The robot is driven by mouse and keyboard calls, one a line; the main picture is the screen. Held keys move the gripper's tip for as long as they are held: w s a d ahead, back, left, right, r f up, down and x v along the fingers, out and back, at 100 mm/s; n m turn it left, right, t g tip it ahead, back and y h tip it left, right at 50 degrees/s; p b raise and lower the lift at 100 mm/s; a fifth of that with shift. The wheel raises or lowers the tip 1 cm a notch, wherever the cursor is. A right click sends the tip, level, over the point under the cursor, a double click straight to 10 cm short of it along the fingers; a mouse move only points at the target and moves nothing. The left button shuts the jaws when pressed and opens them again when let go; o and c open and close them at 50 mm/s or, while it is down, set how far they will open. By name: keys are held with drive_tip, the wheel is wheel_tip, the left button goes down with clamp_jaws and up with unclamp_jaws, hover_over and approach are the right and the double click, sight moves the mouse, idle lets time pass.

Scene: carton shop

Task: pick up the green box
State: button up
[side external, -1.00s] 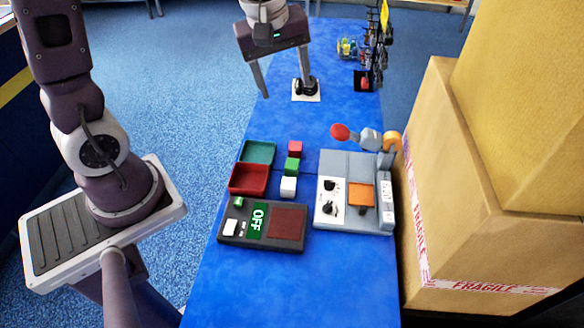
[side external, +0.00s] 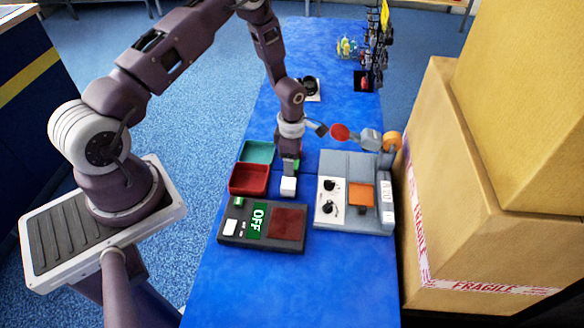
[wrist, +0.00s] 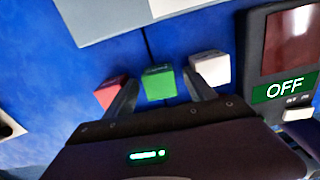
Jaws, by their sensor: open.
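The green box (wrist: 159,82) is a small block standing between a red box (wrist: 109,92) and a white box (wrist: 211,68) in the wrist view. My gripper (wrist: 160,84) is open, with one finger on each side of the green box; the fingers are not visibly closed on it. In the side external view, my gripper (side external: 290,166) points down over the row of boxes and hides most of the green box and the red one. The white box (side external: 288,186) shows just in front of it.
A red tray (side external: 248,180) and a green tray (side external: 258,152) lie to the left. A dark panel marked OFF (side external: 262,240) lies in front. A grey station with dials (side external: 347,164) stands right, near large cartons (side external: 490,200). The blue table's front is clear.

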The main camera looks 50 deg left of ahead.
clamp_jaws()
